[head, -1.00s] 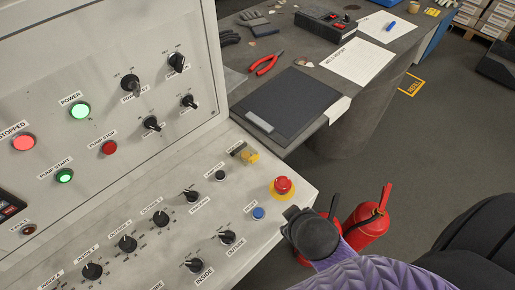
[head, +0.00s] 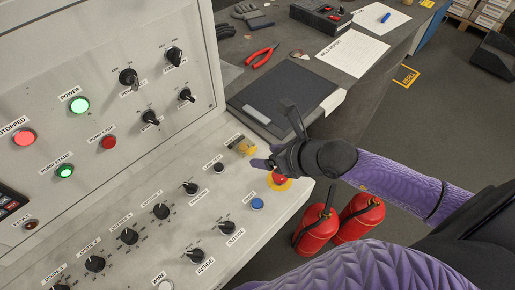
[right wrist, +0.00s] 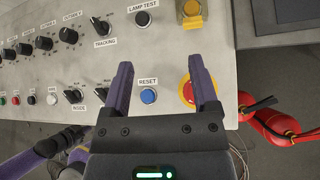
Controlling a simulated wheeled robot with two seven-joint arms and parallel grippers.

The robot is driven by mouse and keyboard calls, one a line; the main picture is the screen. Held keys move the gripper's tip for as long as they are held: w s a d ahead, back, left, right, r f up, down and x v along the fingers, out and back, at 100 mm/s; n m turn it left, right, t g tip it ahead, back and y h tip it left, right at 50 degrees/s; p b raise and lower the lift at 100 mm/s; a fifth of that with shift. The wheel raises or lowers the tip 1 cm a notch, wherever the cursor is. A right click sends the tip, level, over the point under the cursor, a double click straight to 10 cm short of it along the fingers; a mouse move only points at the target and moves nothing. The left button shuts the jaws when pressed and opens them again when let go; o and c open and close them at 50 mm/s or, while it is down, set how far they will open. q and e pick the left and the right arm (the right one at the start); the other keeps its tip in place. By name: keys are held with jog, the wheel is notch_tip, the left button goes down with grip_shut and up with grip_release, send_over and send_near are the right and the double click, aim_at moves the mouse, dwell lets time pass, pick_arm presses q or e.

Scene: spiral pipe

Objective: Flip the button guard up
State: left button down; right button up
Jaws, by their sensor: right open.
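The button guard (head: 244,148) is a small yellow, partly see-through cover on the sloped console near its back right edge. It appears to lie down over its button. In the right wrist view the guard (right wrist: 190,12) sits at the top edge, partly cut off, beyond the fingertips. My right gripper (head: 270,133) is open and empty above the console's right end, just right of the guard in the head view. In the right wrist view its fingers (right wrist: 161,68) point toward the console top, apart from the guard.
A red emergency stop (head: 279,178) on a yellow base is partly hidden under my right gripper. A blue reset button (head: 257,204) and black knobs (head: 190,187) stand nearby. The upright panel (head: 212,75) rises behind. Fire extinguishers (head: 317,228) stand beyond the right edge.

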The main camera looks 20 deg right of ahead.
aim_at(253, 151)
jog(key=d, duration=0.1)
jog(key=d+f+h, duration=0.1)
jog(key=d+h, duration=0.1)
jog(key=shift+w+f+n, duration=0.2)
jog(key=shift+w+n, duration=0.2)
jog(key=b+x, duration=0.3)
jog(key=x, duration=0.6)
jog(key=shift+a+f, duration=0.15)
jog(key=shift+a, duration=0.05)
jog(key=shift+s, duration=0.1)
grip_shut()
